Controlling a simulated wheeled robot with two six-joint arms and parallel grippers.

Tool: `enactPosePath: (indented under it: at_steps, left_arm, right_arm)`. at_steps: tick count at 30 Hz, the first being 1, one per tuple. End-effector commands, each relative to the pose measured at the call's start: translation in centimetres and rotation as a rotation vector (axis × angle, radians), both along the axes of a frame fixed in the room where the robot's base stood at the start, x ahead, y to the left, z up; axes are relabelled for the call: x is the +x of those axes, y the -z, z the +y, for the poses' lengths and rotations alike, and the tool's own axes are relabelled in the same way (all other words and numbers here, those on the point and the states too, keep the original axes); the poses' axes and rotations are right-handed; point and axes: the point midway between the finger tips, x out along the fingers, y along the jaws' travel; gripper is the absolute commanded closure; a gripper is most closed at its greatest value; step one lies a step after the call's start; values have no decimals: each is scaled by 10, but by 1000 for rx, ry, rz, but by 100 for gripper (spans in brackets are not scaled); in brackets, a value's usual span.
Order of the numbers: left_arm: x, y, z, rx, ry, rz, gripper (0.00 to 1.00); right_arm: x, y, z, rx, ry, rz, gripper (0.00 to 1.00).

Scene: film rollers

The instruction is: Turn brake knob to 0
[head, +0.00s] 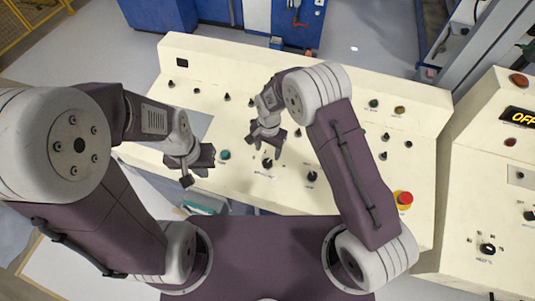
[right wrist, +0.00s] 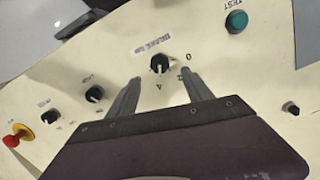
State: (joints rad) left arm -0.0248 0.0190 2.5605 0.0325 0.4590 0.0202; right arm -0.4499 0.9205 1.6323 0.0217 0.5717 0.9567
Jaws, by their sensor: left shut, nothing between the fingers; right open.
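The brake knob (right wrist: 160,63) is a small black rotary knob on the cream panel, with a partly legible label above it. Marks 0, I and A lie to its right and below in the right wrist view. Its white line seems to point down, near the A. The knob also shows in the head view (head: 267,163). My right gripper (right wrist: 158,92) is open, its fingers pointing at the panel on either side of the space just below the knob; contact cannot be told. My left gripper (head: 196,172) is shut and empty over the panel's left front.
A teal TEST button (right wrist: 237,21) sits to the right of the knob in the wrist view. Another black knob (right wrist: 94,95) and a red emergency stop (head: 403,198) are on the same panel. Several small knobs line the back. A second console (head: 480,200) stands at right.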

Motion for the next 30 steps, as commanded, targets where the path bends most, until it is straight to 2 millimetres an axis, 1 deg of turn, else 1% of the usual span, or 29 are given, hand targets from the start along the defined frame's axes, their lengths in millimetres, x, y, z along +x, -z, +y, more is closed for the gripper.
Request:
enactPosePath:
  at_steps: [2,6,9,12,16,23,24,25,26,27,29,30]
  left_arm:
    - [0,-7,0,0,0,0,100]
    - [0,-19,0,0,0,0,100]
    - [0,-25,0,0,0,-1,100]
    - [0,-29,0,0,0,-1,100]
    - [0,-30,0,0,0,-1,100]
    - [0,-30,0,0,0,-1,100]
    - [0,-30,0,0,0,-1,100]
    - [0,-30,0,0,0,-1,100]
    - [0,-30,0,0,0,-1,100]
    - [0,-30,0,0,0,-1,100]
    - [0,-30,0,0,0,-1,100]
    - [0,-30,0,0,0,-1,100]
  right_arm:
    - [-1,9,0,-2,0,5,41]
    - [-1,39,0,-3,0,5,41]
    - [-1,58,0,-2,0,4,41]
    - [0,73,1,-1,0,2,41]
    - [0,84,1,0,0,1,41]
    - [1,86,2,1,0,-1,41]
    - [1,86,1,1,0,-1,44]
    - [1,86,1,0,0,0,52]
    - [1,86,1,0,0,0,60]
    - [1,86,1,0,0,0,72]
    - [1,86,1,0,0,0,88]
    - [1,86,1,0,0,0,99]
